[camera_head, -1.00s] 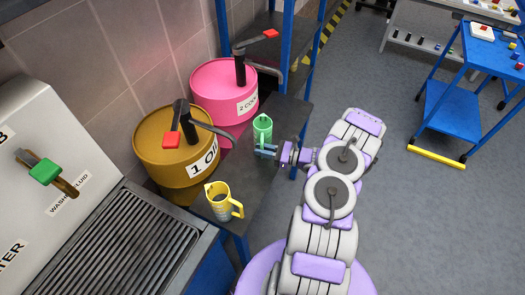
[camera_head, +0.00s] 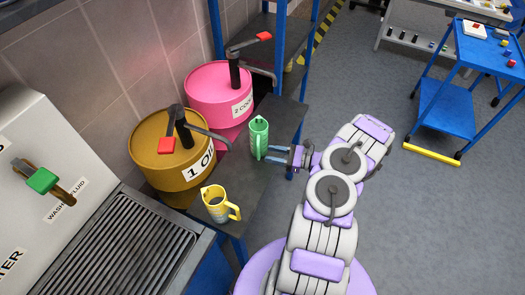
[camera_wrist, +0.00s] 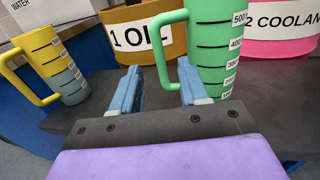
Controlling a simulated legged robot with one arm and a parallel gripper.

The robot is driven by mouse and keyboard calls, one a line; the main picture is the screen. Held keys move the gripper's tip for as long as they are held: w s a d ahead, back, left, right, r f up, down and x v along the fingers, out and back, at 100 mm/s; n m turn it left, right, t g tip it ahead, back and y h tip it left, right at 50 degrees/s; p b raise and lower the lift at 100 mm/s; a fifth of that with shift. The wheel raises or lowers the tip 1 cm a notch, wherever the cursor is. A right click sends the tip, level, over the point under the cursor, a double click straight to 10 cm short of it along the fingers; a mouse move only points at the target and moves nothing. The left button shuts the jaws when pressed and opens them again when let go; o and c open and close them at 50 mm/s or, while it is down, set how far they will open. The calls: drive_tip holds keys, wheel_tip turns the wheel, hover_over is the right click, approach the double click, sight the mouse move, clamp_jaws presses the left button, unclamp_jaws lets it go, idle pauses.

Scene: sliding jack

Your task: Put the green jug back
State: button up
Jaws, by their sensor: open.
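The green jug (camera_head: 259,137) stands upright on the dark shelf (camera_head: 262,190), in front of the pink drum. It also shows in the wrist view (camera_wrist: 215,45), with its handle toward the left. My gripper (camera_head: 273,153) is open and sits just to the right of the jug in the head view. In the wrist view my gripper (camera_wrist: 158,90) has its blue fingers spread apart. The jug's handle hangs down above and between the fingers, and the right finger is close to the jug's base. I cannot tell whether they touch.
A yellow jug (camera_head: 217,205) stands nearer on the same shelf. The brown oil drum (camera_head: 170,150) and pink coolant drum (camera_head: 220,95) with pump levers stand behind. A grated tray (camera_head: 125,245) lies left. A blue cart (camera_head: 450,105) stands right, with clear floor between.

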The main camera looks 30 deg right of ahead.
drive_tip(key=v, duration=0.6)
drive_tip(key=shift+p, duration=0.45)
drive_tip(key=shift+s, duration=0.15)
